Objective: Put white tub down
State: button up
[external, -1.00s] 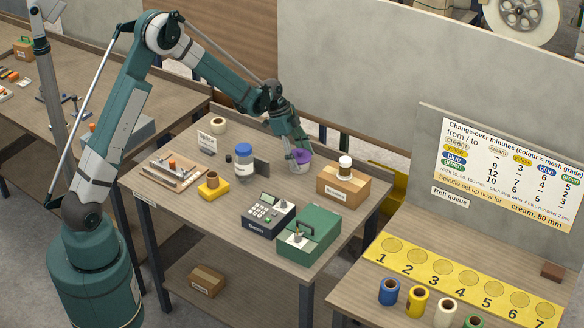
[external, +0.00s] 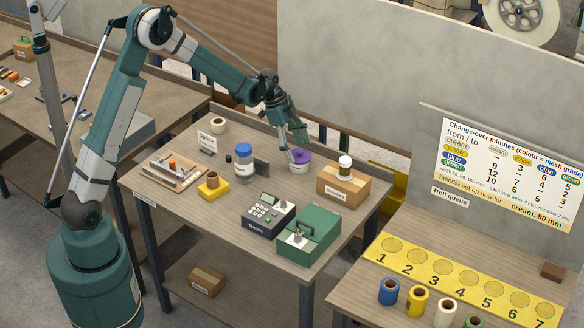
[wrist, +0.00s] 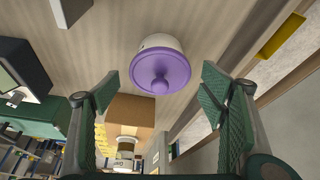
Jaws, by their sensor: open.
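The white tub (external: 299,165) with a purple knobbed lid stands upright on the table near its back edge. It also shows in the wrist view (wrist: 159,41), lid facing the camera, ahead of the fingers and between their lines. My gripper (external: 296,143) is above the tub, apart from it. In the wrist view my gripper (wrist: 166,88) has its two fingers wide apart with nothing between them.
A cardboard box (external: 343,186) with a white-lidded jar (external: 345,165) on top stands right of the tub. A green case (external: 309,236) is in front.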

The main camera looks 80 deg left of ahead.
jog(key=v, duration=0.8)
jog(key=shift+a, duration=0.1)
dwell(0.4)
jog(key=shift+r, duration=0.1)
jog(key=s+d+r+n+y, duration=0.1)
jog(key=s+d+r, duration=0.2)
jog(key=d+r, duration=0.45)
jog(key=s+d+r+n+t, duration=0.1)
jog(key=s+d+r, duration=0.3)
jog(key=d, duration=0.7)
jog(key=s+d+r+n+y, duration=0.1)
jog(key=s+d+r, duration=0.2)
jog(key=d+r, duration=0.45)
jog(key=s+d+f+n+t, duration=0.1)
jog(key=s+d+n+t, duration=0.1)
jog(key=s+d, duration=1.8)
jog(key=shift+s+n+t, duration=0.3)
jog(key=shift+s+n, duration=0.6)
jog(key=shift+s, duration=0.45)
